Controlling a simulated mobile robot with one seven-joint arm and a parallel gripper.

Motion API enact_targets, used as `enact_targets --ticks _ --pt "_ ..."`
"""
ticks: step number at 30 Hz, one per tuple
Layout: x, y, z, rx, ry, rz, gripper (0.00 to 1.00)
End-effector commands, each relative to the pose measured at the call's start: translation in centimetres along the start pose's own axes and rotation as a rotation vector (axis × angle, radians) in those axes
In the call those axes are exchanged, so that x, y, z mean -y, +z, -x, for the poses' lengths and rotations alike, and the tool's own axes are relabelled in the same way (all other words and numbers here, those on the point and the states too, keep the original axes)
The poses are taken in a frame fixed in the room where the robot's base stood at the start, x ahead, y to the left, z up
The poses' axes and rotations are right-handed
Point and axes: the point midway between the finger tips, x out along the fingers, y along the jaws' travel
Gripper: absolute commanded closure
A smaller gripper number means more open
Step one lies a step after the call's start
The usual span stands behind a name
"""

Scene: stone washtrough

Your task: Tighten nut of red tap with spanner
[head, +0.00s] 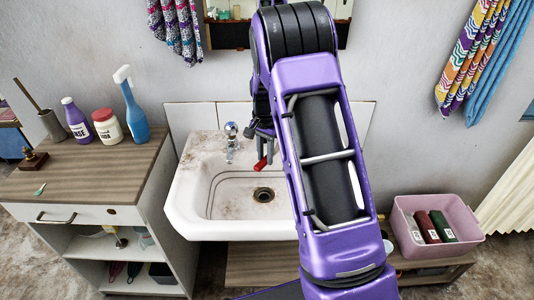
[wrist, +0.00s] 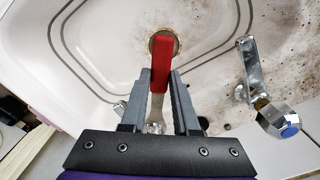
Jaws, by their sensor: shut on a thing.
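My gripper (head: 265,148) hangs over the back of the stone washbasin (head: 200,207), right of the blue-capped tap (head: 231,130). In the wrist view my gripper (wrist: 160,80) is shut on a spanner (wrist: 160,62) with a red handle and a metal shank. The red handle points out over the basin and its drain. The spanner's red end (head: 262,163) also shows in the head view. The blue-capped tap (wrist: 270,115) is at the right in the wrist view. The red tap and its nut are not clearly seen; my gripper and arm block that area.
A wooden-topped cabinet (head: 70,182) with a purple bottle (head: 77,122), a white tub (head: 106,128) and a blue spray bottle (head: 131,110) stands left. A pink crate (head: 404,238) with several bottles is at the right. The basin bowl is empty around the drain (head: 264,195).

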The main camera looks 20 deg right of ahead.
Motion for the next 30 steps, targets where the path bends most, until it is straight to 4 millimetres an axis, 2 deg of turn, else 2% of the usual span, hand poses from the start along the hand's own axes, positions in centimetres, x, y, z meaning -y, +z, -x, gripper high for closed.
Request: enact_targets --ticks 5,22,30 --pt "0.0 0.0 0.5 -0.001 -0.001 0.0 1.0" --pt "0.1 0.0 5.8 -0.002 -0.002 0.001 1.0" --pt "0.0 0.0 6.1 -0.001 -0.001 0.001 1.0"
